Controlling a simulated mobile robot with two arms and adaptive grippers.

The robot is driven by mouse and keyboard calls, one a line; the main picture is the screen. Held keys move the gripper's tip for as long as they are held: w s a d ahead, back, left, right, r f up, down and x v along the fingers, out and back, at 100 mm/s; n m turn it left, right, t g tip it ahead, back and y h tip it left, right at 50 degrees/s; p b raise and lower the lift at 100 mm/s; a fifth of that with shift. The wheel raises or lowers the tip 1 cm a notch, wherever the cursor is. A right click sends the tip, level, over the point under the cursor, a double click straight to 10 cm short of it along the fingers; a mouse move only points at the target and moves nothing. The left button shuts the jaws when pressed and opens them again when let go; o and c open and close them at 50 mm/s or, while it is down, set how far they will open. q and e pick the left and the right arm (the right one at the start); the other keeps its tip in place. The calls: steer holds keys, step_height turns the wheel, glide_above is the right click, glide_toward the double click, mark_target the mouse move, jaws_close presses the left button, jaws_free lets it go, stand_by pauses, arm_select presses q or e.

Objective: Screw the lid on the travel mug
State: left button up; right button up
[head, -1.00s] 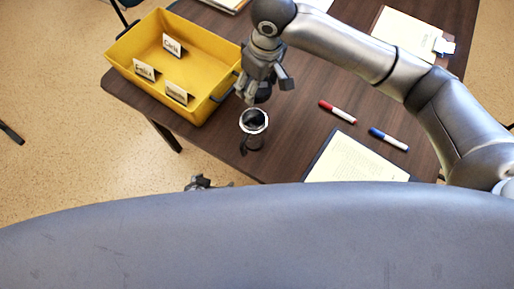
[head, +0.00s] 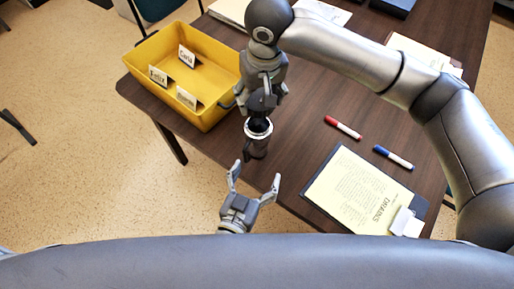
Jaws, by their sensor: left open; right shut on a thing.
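The travel mug (head: 257,149) stands upright near the table's front edge, with a light metal rim and a dark body. My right gripper (head: 261,106) is directly above it, pointing down and shut on the dark lid (head: 259,123). The lid is at the mug's mouth; the gripper partly hides it, and I cannot tell whether it is seated. My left gripper (head: 256,174) is open and empty, in front of the mug and apart from it, with its fingers pointing toward the mug.
A yellow bin (head: 207,79) with several name cards stands left of the mug. A red marker (head: 343,128), a blue marker (head: 394,158) and a clipboard with yellow paper (head: 352,189) lie to the right. Papers lie at the back of the dark table (head: 300,120).

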mark_target(256, 142)
steer(key=shift+s+a, duration=0.1)
steer(key=shift+s+r+m, duration=0.2)
steer(key=shift+s+m, duration=0.2)
steer(key=shift+m, duration=0.1)
arm_select(q)
steer(key=s+r+n+t+y, duration=0.1)
steer(key=s+a+r+n+t+y, duration=0.1)
steer(key=t+y, duration=0.1)
steer(key=shift+s+a+r+n, duration=0.15)
steer(key=shift+r+n, duration=0.15)
steer(key=shift+r, duration=0.1)
steer(key=w, duration=0.4)
steer(key=w+d, duration=0.1)
steer(key=w, duration=0.7)
steer(key=shift+d, duration=0.35)
steer(key=c, duration=1.5)
steer(key=shift+c, duration=0.2)
arm_select(e)
steer(key=shift+f, duration=2.5)
